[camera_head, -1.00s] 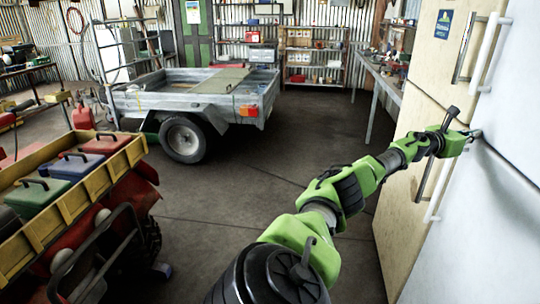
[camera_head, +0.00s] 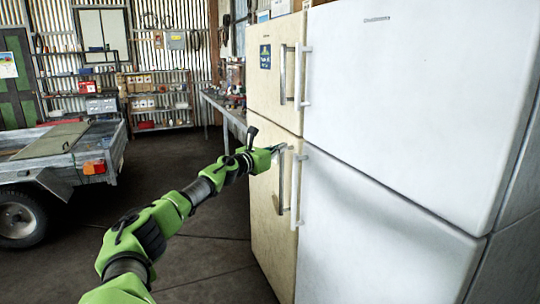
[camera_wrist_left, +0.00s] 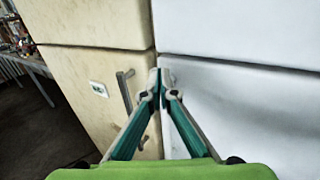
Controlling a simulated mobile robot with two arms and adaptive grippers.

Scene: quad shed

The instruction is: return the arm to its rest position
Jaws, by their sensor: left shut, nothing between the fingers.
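My left arm, green and black, reaches in from the lower left in the head view. Its gripper (camera_head: 281,149) is beside the lower handles of two fridges, a cream one (camera_head: 268,200) and a white one (camera_head: 375,215). In the left wrist view the gripper (camera_wrist_left: 160,82) has its fingertips together, with nothing seen between them, in front of the seam between the two fridges. Whether the fingertips touch a fridge or handle, I cannot tell. My right gripper is out of view.
The white fridge's lower handle (camera_head: 298,190) and the cream fridge's lower handle (camera_head: 279,190) stand close to the gripper. A trailer (camera_head: 60,160) is at the left. A workbench (camera_head: 225,110) and shelves (camera_head: 158,100) are behind. The dark floor (camera_head: 200,250) between is open.

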